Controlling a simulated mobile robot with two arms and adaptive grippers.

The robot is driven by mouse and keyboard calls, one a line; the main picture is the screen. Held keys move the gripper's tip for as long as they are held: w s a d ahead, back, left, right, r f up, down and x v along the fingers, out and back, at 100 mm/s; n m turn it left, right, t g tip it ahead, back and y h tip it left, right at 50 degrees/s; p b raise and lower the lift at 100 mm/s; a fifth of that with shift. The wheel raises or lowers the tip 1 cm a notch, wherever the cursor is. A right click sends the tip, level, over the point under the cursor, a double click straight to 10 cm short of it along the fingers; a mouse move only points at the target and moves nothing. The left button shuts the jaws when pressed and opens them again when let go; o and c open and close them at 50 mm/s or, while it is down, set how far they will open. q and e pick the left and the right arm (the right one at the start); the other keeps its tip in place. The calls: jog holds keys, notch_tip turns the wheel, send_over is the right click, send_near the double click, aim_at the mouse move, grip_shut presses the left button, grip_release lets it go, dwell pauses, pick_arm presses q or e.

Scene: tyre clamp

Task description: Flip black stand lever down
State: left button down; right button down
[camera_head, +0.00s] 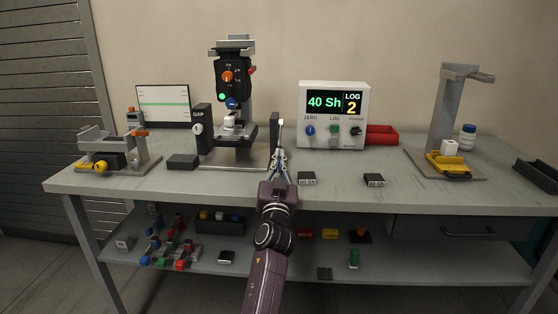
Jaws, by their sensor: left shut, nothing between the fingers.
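The test stand (232,95) with its grey base and black dial head stands left of centre on the bench. A narrow black upright piece (274,132), which looks like the stand lever, rises at the right edge of the stand base. My left gripper (281,150) reaches up from the bottom of the view and is shut and empty. Its fingers are right beside the black piece and partly cover its lower part; I cannot tell whether they touch. My right gripper is not in view.
A black block marked GAP (202,134) stands at the stand's left side. A white display box (333,113) and a red bin (382,135) are to the right. Small black blocks (307,179) lie near the front edge. A grey stand (450,110) is farther right.

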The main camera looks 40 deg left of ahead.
pick_arm(q)
notch_tip(320, 180, up, 10)
dwell(0.6)
